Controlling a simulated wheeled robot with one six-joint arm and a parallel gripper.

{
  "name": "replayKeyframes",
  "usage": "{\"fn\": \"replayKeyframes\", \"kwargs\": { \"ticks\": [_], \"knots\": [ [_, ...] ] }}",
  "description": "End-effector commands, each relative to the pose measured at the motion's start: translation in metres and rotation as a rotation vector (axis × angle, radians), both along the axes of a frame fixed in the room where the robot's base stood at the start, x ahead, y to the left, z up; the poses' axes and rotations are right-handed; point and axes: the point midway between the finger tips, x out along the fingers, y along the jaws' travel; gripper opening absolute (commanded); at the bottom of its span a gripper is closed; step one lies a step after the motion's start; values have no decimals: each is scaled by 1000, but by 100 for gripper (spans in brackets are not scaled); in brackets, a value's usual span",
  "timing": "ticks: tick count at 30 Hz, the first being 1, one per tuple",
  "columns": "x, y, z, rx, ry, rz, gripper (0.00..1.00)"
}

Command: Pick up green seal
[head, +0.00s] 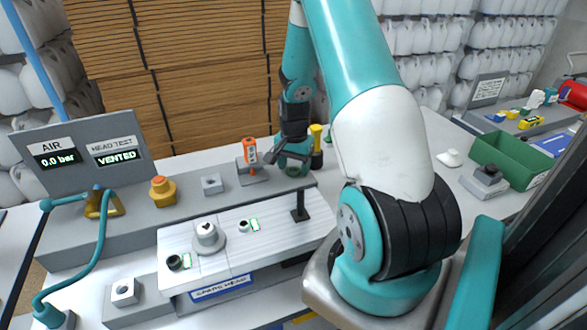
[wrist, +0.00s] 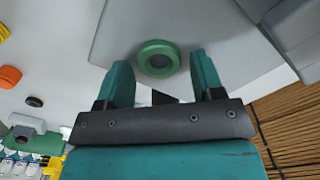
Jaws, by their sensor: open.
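The green seal (wrist: 158,58) is a thick ring with a darker grey-green middle. In the wrist view it lies on a pale surface between the tips of my open gripper (wrist: 161,68), with a gap to each finger. I cannot tell how far below the fingertips it is. In the head view my gripper (head: 290,160) is low over the back of the bench, beside the orange device. I cannot make out the seal there; my gripper seems to hide it.
An orange device (head: 250,150) stands close left of my gripper, and a yellow-and-black piece (head: 316,145) close right. A white fixture plate (head: 270,238) with a black post (head: 300,205) is in front. The wrist view shows an orange disc (wrist: 9,77) and a black disc (wrist: 33,102).

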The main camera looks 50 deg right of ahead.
Motion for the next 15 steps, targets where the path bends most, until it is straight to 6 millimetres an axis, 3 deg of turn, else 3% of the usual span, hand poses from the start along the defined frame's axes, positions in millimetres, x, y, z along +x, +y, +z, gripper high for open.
{"fn": "replayKeyframes", "kwargs": {
  "ticks": [6, 13, 15],
  "knots": [
    [0, 0, -1, -1, -1, 0, 61],
    [0, 0, -1, -1, -1, 0, 9],
    [0, 0, -1, -1, 0, 0, 8]
  ]
}}
